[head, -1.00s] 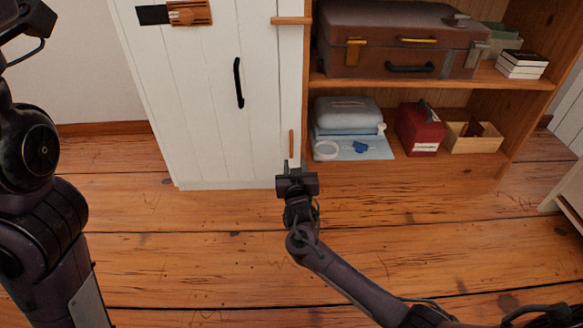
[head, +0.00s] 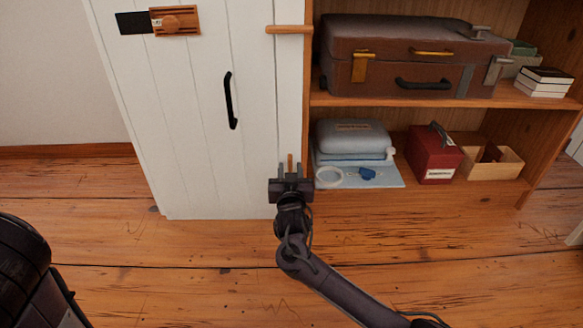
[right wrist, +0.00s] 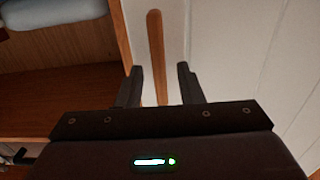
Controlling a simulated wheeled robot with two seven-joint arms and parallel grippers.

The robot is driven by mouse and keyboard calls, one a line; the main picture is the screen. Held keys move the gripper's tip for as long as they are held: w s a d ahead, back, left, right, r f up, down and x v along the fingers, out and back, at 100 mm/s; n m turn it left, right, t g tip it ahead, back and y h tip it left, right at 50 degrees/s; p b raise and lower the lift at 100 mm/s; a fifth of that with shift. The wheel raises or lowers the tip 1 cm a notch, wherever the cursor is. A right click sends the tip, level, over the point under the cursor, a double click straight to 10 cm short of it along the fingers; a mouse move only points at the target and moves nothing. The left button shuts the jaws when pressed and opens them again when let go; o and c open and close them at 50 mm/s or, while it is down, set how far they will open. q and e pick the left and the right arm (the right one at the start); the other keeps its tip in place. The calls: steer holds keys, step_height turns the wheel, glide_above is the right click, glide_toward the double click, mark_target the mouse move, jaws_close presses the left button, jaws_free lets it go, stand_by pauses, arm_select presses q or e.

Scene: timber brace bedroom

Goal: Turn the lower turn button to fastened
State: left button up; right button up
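The lower turn button is a slim wooden bar (right wrist: 156,55) standing upright on the white frame edge beside the door. In the head view only its upper tip (head: 290,162) shows above my right gripper. My right gripper (head: 291,172) is open, its two fingers on either side of the bar's lower part in the right wrist view (right wrist: 160,85); I cannot tell whether either touches it. The upper turn button (head: 289,30) lies horizontal across the door edge. The white plank door (head: 190,120) is closed. My left gripper is out of view.
A black door handle (head: 231,101) and a wooden latch (head: 175,21) are on the door. The floor in front is clear.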

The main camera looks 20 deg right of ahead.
steer(key=shift+r, duration=0.1)
steer(key=shift+s, duration=0.1)
jaws_close()
